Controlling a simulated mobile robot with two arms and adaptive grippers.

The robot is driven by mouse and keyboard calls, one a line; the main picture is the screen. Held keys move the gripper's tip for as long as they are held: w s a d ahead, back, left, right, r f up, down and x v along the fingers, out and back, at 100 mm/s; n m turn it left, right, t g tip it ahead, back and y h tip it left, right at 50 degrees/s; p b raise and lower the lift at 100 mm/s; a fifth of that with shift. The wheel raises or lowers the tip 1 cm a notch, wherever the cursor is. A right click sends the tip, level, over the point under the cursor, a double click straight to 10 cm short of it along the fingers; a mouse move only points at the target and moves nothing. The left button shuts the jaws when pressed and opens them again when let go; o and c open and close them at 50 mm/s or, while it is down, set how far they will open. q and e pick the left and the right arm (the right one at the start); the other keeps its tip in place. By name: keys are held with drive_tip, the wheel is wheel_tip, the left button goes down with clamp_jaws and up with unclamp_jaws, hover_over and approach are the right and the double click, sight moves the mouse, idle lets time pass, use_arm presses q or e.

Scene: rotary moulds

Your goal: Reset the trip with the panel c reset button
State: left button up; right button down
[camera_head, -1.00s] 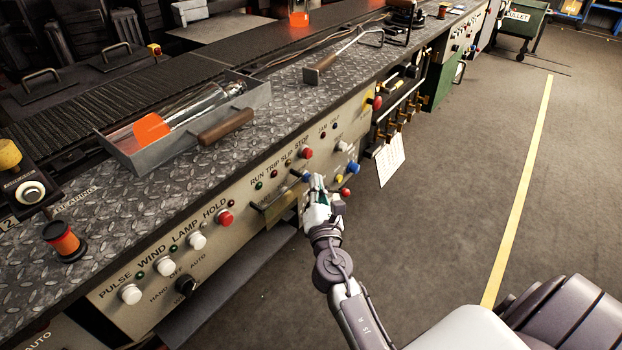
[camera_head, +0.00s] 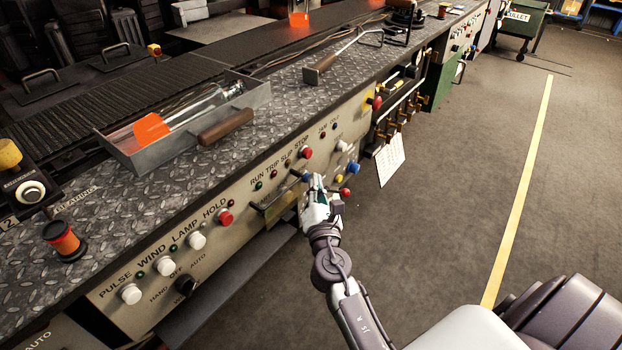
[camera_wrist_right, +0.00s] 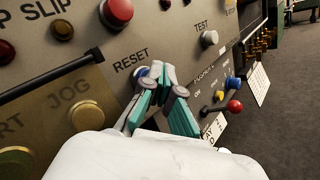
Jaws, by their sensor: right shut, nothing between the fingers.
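The blue reset button (camera_head: 306,176) sits on the beige panel, under the red stop button. In the right wrist view the reset button (camera_wrist_right: 141,73) is beside the RESET label and partly hidden by my fingers. My right gripper (camera_head: 317,182) is shut and empty, its tips at the button; I cannot tell whether they touch it. A red trip lamp (camera_head: 273,174) is on the panel's upper row. My left gripper is not in view.
The red stop button (camera_head: 306,153) is just above. A black bar handle (camera_wrist_right: 50,75) and brass jog button (camera_wrist_right: 87,116) lie left of my fingers. A white test button (camera_wrist_right: 209,38) and a red-knobbed lever (camera_wrist_right: 235,106) are right. The floor beside the panel is clear.

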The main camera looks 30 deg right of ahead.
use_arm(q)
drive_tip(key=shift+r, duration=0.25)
use_arm(e)
drive_tip(key=shift+w+a+r, duration=0.15)
drive_tip(key=shift+w+a, duration=0.1)
drive_tip(key=shift+w, duration=0.05)
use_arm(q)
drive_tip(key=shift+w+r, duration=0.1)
use_arm(e)
drive_tip(key=shift+s, duration=0.15)
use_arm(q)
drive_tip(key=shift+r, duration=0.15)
use_arm(e)
drive_tip(key=s+d, duration=0.2)
drive_tip(key=s, duration=0.3)
drive_tip(key=shift+s+d+f, duration=0.2)
drive_tip(key=shift+s+d, duration=0.05)
drive_tip(key=shift+s, duration=0.05)
idle(0.3)
